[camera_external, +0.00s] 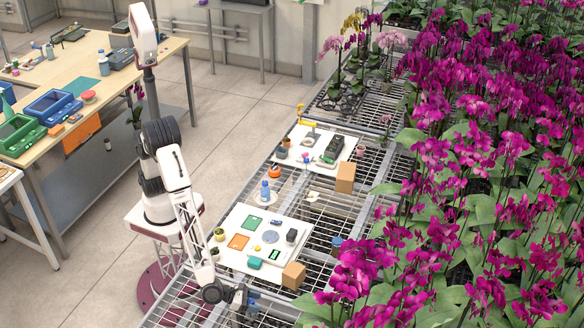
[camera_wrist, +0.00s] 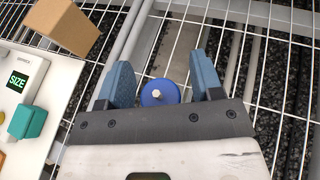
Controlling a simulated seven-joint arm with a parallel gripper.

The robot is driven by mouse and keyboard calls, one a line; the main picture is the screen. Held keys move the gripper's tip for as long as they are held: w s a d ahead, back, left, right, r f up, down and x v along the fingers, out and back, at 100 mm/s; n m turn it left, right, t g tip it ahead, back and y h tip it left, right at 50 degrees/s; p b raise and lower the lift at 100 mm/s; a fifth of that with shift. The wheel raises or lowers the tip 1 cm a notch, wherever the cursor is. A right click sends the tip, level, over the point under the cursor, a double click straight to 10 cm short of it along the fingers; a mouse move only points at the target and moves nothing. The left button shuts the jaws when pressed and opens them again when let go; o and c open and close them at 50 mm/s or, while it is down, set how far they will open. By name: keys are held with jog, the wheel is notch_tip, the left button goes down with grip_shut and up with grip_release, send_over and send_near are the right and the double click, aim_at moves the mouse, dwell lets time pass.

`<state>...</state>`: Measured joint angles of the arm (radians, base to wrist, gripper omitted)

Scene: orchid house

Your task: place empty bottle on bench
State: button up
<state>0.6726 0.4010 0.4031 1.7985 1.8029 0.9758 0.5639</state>
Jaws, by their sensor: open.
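My gripper (camera_external: 243,298) is low over the wire-mesh bench (camera_external: 180,311), just off the near end of the white board. In the wrist view its two blue fingers (camera_wrist: 160,84) are spread apart. A round blue thing with a small pale centre (camera_wrist: 158,92), perhaps the bottle seen from above, shows between them; I cannot tell whether it stands on the mesh or touches a finger. In the external view the arm's end mostly hides that spot.
A cardboard box (camera_external: 293,276) stands at the white board's near corner, also in the wrist view (camera_wrist: 62,24). A teal block (camera_wrist: 27,121) and a SIZE display (camera_wrist: 21,80) lie beside my gripper. A blue pot-like thing (camera_external: 337,243) and orchids (camera_external: 480,150) are to the right.

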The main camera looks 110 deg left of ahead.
jog(key=shift+r, duration=0.1)
jog(key=shift+s, duration=0.1)
jog(key=v, duration=1.2)
dwell(0.4)
jog(key=s+a+r+n+g+y, duration=0.1)
jog(key=s+a+r+n+g, duration=0.35)
jog(key=a, duration=0.65)
jog(key=s+a+r+n+g, duration=0.1)
jog(key=s+a+r+n, duration=0.1)
jog(key=a+r+n, duration=0.7)
jog(key=s+a+r+n+g+y, duration=0.1)
jog(key=s+a+r+n+g, duration=0.15)
jog(key=a, duration=0.95)
jog(key=s+a+r+n+h, duration=0.2)
jog(key=s+a+n, duration=0.2)
jog(key=s, duration=0.5)
jog(key=s+a+r+n+g+h, duration=0.1)
jog(key=s+a+r+n+h, duration=0.1)
jog(key=s+a+n, duration=0.3)
jog(key=s+a+r+n+h, duration=0.3)
jog(key=s+n, duration=0.3)
jog(key=s, duration=0.6)
jog(key=shift+s+a+r+g, duration=0.2)
jog(key=shift+s+a+g, duration=0.15)
jog(key=shift+a, duration=0.45)
